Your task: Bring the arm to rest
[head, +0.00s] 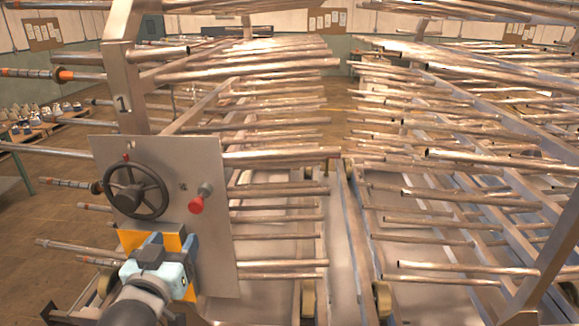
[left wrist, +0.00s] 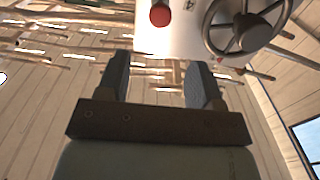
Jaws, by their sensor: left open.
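My left gripper (head: 168,243) is at the lower left of the head view, in front of the lower part of a grey metal panel (head: 215,250). Its two fingers are apart with nothing between them, as the left wrist view (left wrist: 158,85) also shows. The panel carries a black handwheel (head: 135,192) and a red knob (head: 196,205). In the left wrist view the red knob (left wrist: 160,15) and the handwheel (left wrist: 244,32) are at the top, beyond the fingers. An orange-yellow patch (head: 132,240) shows on the panel behind the gripper. My right gripper is not in view.
Racks of long metal tubes (head: 290,155) fill the middle and right, with many tube ends sticking out towards me. A metal post (head: 122,90) marked 1 rises above the panel. Brown floor (head: 40,215) lies open at the left. A small table (head: 45,118) with objects stands behind.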

